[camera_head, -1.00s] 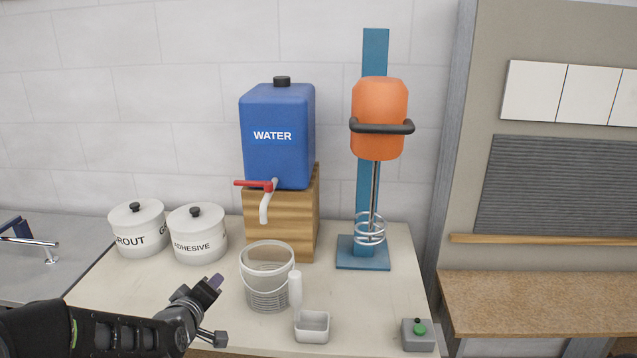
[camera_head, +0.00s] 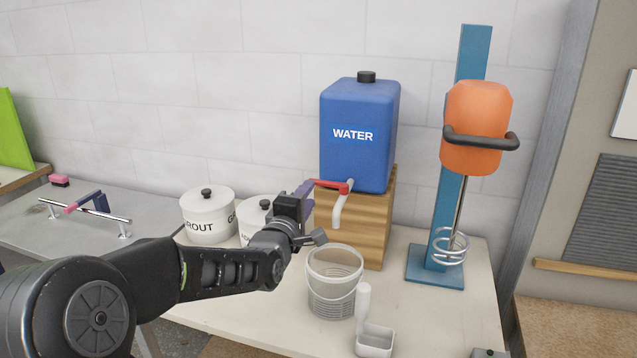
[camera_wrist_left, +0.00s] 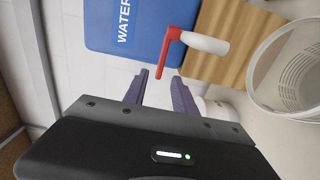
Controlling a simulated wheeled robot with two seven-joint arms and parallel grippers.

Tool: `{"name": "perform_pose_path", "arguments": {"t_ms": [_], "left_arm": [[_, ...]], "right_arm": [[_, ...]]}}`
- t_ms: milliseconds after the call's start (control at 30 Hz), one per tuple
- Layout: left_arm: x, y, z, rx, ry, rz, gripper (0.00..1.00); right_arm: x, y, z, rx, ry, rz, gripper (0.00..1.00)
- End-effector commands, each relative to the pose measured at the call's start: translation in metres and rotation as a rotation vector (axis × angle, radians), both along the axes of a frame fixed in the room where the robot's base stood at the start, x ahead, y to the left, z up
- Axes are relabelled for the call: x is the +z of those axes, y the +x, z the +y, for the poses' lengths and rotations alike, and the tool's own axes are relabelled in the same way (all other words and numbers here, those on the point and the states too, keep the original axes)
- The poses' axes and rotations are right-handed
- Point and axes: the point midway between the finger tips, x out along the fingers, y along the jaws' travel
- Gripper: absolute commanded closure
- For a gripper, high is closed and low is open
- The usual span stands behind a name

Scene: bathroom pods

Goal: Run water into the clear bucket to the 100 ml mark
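The clear bucket (camera_head: 332,296) stands on the table below the spout, upright, with graduation lines; I see no water in it. The blue WATER tank (camera_head: 358,110) sits on a wooden block with a white spout (camera_head: 338,212) and a red lever (camera_head: 327,184) pointing left. My left gripper (camera_head: 305,189) is at the free end of the lever. In the left wrist view, the fingers (camera_wrist_left: 160,92) are apart, with the tip of the red lever (camera_wrist_left: 165,55) between their ends. The bucket (camera_wrist_left: 292,75) shows at the right there. My right gripper is out of view.
A white scoop (camera_head: 374,341) stands beside the bucket. A mixer with an orange body (camera_head: 476,125) is on a blue stand at the right. The grout tub (camera_head: 207,215) and the partly hidden adhesive tub (camera_head: 255,212) stand behind my left arm.

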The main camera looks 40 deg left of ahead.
Motion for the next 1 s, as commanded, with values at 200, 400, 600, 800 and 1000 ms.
{"name": "perform_pose_path", "arguments": {"t_ms": [200,400,600,800,1000], "left_arm": [[0.001,0.015,0.005,-0.001,0.001,0.003,0.67],[0.002,0.045,0.015,-0.001,0.001,0.003,0.67],[0.001,0.068,0.024,0.000,0.001,0.003,0.67],[0.000,0.073,0.026,0.000,0.001,0.001,0.67],[0.000,0.073,0.025,0.000,0.001,0.001,0.71]], "right_arm": [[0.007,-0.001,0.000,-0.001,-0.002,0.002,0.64],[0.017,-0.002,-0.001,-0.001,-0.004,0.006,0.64],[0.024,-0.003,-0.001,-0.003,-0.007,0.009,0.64],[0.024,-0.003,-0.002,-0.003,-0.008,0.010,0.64],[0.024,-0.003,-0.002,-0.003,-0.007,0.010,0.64]]}}
